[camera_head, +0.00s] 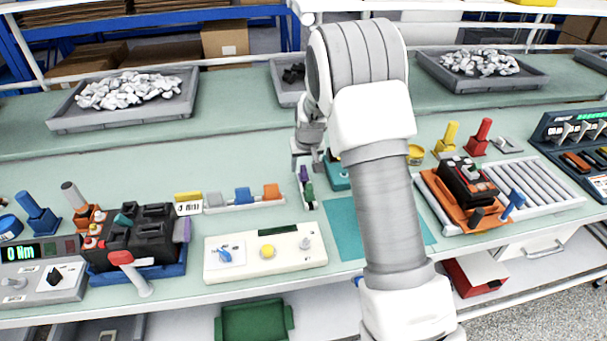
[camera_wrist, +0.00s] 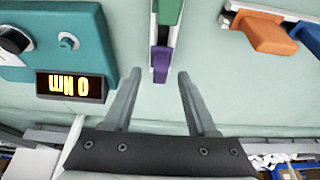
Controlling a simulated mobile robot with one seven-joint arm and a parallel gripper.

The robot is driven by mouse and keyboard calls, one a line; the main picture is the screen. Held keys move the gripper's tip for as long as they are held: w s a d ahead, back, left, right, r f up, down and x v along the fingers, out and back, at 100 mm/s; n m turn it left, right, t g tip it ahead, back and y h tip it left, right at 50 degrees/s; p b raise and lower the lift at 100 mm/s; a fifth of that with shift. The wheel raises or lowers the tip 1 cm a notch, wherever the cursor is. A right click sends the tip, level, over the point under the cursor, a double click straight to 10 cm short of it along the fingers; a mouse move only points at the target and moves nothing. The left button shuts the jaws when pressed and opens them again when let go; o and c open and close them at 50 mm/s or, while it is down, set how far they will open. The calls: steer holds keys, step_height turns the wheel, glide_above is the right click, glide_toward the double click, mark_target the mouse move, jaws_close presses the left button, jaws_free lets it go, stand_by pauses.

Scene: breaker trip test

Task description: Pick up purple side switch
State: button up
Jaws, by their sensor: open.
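A purple switch piece (camera_head: 304,173) shows just below my gripper (camera_head: 307,158) in the head view, with a green piece (camera_head: 309,190) beside it in a narrow pale holder. Another purple part (camera_head: 181,230) is on the side of the black breaker (camera_head: 150,232) at left.
A teal device (camera_wrist: 60,40) with a display stands beside the holder. On the other side are an orange piece (camera_wrist: 257,33) and a blue piece (camera_wrist: 308,38). A white control panel (camera_head: 225,268) lies in front. A teal mat (camera_head: 347,240) lies partly behind my arm.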

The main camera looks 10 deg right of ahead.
steer(key=shift+x, duration=1.1)
jaws_close()
